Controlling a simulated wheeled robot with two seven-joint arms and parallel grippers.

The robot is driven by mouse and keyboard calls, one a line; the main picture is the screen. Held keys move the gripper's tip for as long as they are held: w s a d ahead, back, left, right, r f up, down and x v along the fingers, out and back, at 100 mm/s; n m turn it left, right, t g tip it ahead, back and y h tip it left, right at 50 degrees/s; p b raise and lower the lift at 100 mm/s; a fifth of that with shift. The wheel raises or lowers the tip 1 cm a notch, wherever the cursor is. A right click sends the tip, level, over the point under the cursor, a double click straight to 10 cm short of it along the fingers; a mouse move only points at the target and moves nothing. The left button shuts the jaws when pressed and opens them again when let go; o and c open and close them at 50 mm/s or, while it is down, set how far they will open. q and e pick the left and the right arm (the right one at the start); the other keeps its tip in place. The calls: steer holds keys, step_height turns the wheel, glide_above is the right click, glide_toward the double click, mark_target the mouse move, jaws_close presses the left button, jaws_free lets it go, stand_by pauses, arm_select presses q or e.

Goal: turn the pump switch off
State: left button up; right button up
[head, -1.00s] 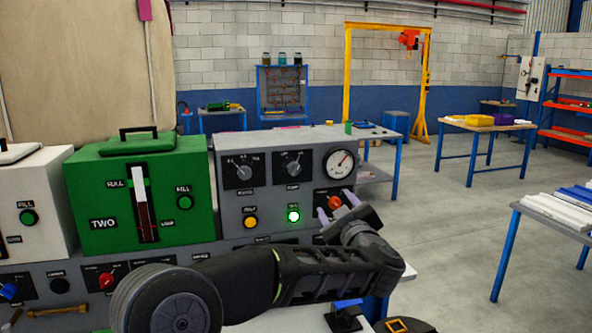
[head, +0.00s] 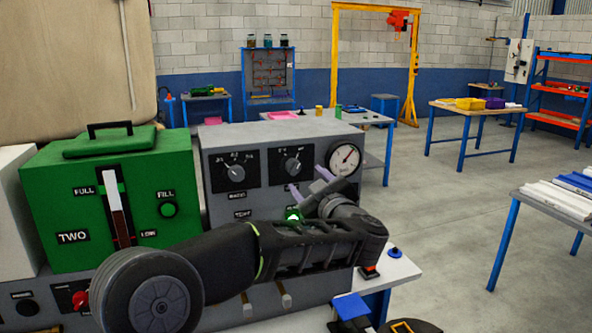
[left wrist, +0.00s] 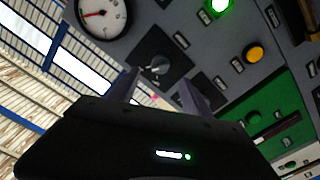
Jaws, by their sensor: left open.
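The pump switch (head: 292,165) is a dark rotary knob on a black plate, on the upper front of the grey panel (head: 218,139), between another knob and the gauge. In the left wrist view the pump switch (left wrist: 158,68) shows just past the fingertips. My left gripper (head: 308,184) is open and empty, in front of the panel, to the lower right of the switch. In the left wrist view its two fingers (left wrist: 157,86) stand apart, one each side of the line to the knob. I see no contact. The knob's setting is too small to read.
A lit green lamp (head: 292,214) sits below the switch, partly behind my arm. A round gauge (head: 344,159) is right of it, close to my gripper. Another knob (head: 236,173) is to the left. A green box (head: 120,205) stands further left.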

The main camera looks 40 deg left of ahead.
mark_target(297, 170)
arm_select(q)
steer(key=p+x, duration=0.2)
steer(key=x, duration=0.5)
steer(key=shift+w+a+f, duration=0.15)
steer(key=shift+w+a, duration=0.15)
steer(key=shift+a, duration=0.2)
jaws_close()
